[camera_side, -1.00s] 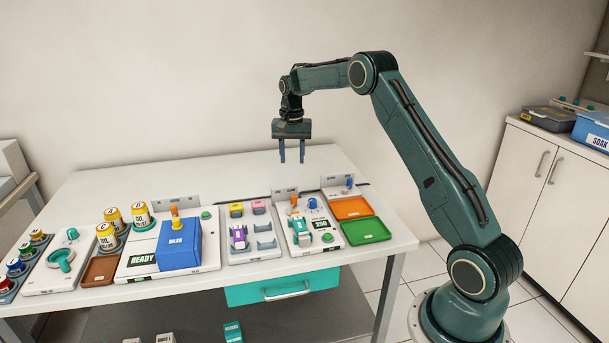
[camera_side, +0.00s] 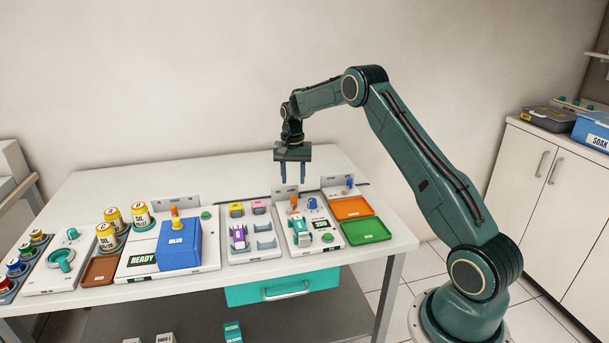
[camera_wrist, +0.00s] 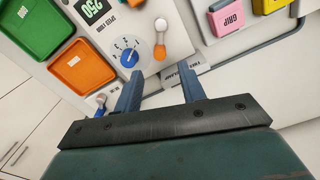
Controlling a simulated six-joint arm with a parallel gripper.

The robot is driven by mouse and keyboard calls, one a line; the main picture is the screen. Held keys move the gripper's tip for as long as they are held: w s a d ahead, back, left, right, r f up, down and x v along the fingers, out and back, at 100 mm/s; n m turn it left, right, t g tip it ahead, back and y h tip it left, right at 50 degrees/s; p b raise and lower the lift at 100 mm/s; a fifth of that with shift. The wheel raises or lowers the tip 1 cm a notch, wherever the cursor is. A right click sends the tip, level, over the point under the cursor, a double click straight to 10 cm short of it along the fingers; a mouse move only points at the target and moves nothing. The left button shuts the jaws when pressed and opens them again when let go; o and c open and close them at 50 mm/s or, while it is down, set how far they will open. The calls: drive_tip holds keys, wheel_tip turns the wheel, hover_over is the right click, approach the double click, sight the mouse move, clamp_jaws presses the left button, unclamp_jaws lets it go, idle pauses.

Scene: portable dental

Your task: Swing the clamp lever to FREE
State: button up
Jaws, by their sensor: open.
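The likely clamp lever (camera_side: 294,202) is a small orange-tipped lever at the back of the white speed panel (camera_side: 325,245). In the wrist view its orange end (camera_wrist: 160,52) lies just beyond my fingertips, with a paler part farther off. An upright plate behind it carries small lettering that seems to read FREE and CLAMP (camera_wrist: 188,76). My gripper (camera_side: 293,181) hangs pointing down above the back of this panel. In the wrist view my gripper (camera_wrist: 160,71) is open and empty, its two blue fingers apart, not visibly touching the lever.
A blue dial knob (camera_wrist: 128,57) stands close beside the lever. Orange (camera_side: 352,208) and green (camera_side: 368,231) trays lie to the right. A rack with yellow and pink blocks (camera_side: 258,206) and a blue box (camera_side: 180,245) stand left. The table's back strip is mostly clear.

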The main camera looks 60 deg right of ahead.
sight(294, 196)
drive_tip(key=shift+f, duration=3.6)
clamp_jaws()
